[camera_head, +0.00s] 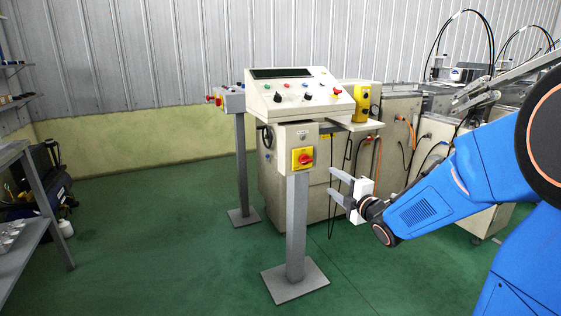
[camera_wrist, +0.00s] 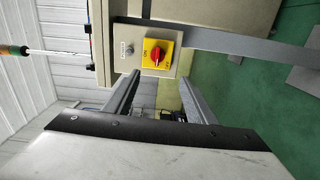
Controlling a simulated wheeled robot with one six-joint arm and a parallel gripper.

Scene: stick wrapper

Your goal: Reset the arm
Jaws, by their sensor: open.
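My arm reaches in from the right in the head view. My gripper (camera_head: 338,187) is open and its two grey fingers point left, toward the control stand. Nothing shows between the fingers. In the wrist view my gripper (camera_wrist: 158,95) has its fingers apart, with the red rotary switch (camera_wrist: 155,53) on its yellow plate just beyond them. The same red switch (camera_head: 304,158) sits on the front box of the control panel stand in the head view. The gripper appears apart from the stand, to the right of its post (camera_head: 296,225).
The sloped control panel (camera_head: 300,95) carries several buttons. A second post with a box (camera_head: 232,100) stands behind it. Beige machine cabinets (camera_head: 398,125) with cables fill the back right. A grey shelf table (camera_head: 22,200) stands at the left. Green floor (camera_head: 150,240) is open between.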

